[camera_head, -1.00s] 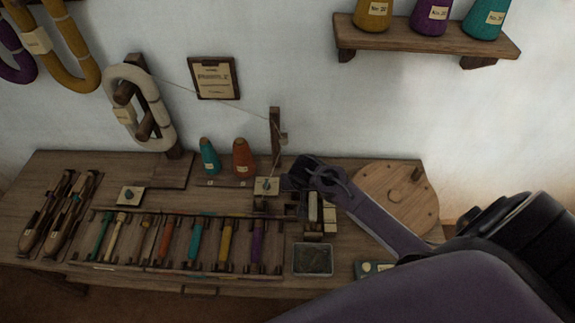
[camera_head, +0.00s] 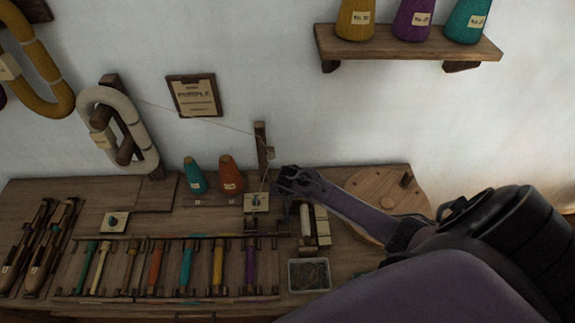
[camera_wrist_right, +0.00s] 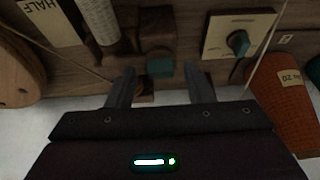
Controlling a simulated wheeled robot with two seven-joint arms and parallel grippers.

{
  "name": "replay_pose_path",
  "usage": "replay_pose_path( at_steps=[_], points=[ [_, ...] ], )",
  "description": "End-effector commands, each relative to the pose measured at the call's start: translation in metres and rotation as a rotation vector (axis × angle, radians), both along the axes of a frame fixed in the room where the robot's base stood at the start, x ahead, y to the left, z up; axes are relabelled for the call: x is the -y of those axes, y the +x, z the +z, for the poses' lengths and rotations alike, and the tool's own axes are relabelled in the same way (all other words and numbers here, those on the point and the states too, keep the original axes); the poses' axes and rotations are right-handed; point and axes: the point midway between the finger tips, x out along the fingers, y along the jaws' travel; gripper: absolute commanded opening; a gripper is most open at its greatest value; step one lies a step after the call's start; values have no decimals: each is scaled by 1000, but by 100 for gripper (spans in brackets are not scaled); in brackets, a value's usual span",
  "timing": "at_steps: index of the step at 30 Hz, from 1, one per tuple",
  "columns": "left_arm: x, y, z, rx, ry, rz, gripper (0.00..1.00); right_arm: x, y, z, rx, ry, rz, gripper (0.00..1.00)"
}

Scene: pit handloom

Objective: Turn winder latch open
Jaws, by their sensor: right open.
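My right gripper (camera_head: 284,178) hangs over the winder area at the back of the bench. In the right wrist view its two fingers (camera_wrist_right: 160,71) are spread apart with nothing held. A small teal-tipped piece (camera_wrist_right: 160,66) on a dark wooden block shows between the fingertips; it may be the winder latch, and I cannot tell whether the fingers touch it. A cream plate with a dark teal knob (camera_wrist_right: 238,43) lies to the right of the fingers; the plate also shows in the head view (camera_head: 257,203). My left gripper is not in view.
An orange cone (camera_wrist_right: 291,105) stands beside the knob plate. A white bobbin (camera_wrist_right: 98,20) and a labelled card (camera_wrist_right: 48,22) lie on the other side. A wooden post (camera_head: 261,147) carries thread. A round wooden wheel (camera_head: 378,188) and a grey tray (camera_head: 309,274) are nearby.

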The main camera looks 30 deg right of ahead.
Motion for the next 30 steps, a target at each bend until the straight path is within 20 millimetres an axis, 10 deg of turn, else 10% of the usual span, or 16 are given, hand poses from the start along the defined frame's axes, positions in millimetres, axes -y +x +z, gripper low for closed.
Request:
replay_pose_path(
  at_steps=[5, 15, 30],
  points=[
    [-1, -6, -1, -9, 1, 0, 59, 0, 0, 0, 0, 1, 0, 47],
    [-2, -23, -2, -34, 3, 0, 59, -1, 0, 0, 0, 1, 0, 3],
    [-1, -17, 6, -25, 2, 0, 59, 0, -1, 2, -2, 1, 140, 3]
  ],
)
